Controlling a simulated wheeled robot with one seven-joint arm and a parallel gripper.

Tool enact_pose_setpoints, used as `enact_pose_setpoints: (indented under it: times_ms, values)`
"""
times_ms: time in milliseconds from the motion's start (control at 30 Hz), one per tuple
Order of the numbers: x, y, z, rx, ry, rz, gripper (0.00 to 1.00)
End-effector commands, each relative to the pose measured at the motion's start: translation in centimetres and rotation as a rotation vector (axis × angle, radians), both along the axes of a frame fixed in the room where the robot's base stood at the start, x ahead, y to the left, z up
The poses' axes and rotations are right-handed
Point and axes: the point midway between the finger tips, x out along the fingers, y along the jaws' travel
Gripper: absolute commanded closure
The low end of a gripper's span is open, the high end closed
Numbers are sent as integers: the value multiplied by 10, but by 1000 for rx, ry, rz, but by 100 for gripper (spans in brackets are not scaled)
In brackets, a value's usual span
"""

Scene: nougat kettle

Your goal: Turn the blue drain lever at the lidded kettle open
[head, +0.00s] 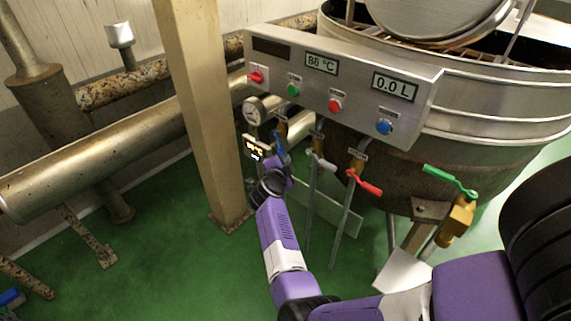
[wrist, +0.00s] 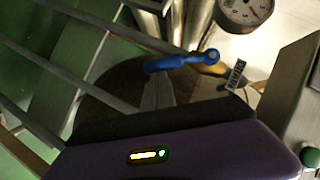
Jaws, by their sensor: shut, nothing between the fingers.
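The blue lever (head: 280,143) sits on a valve below the left part of the kettle's control panel. In the wrist view the blue lever (wrist: 182,62) lies roughly level, with a round end at its right. My gripper (head: 283,161) is shut and empty, just below the lever. In the wrist view the tips of my gripper (wrist: 160,85) reach up to the lever's left part; I cannot tell whether they touch it. The kettle (head: 480,110) stands at the right with a round lid (head: 435,14) on top. My gripper partly hides the valve's lower side.
A white-grey lever (head: 322,161), a red lever (head: 363,182) and a green lever (head: 449,179) are to the right. A beige post (head: 205,110) and a thick pipe (head: 120,145) stand left. A gauge (wrist: 243,10) is near the blue lever.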

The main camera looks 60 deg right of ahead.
Motion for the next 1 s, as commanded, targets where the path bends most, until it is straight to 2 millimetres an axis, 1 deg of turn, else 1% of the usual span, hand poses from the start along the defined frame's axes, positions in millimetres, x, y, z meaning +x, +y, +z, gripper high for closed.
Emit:
enact_pose_setpoints:
  times_ms: [367,567,767,1000]
  values:
    - [1,0,0,-1,-4,0,100]
    - [3,0,-7,-10,-44,1,100]
    - [9,-2,-19,-36,-147,2,100]
    - [20,-4,-33,-76,-314,3,100]
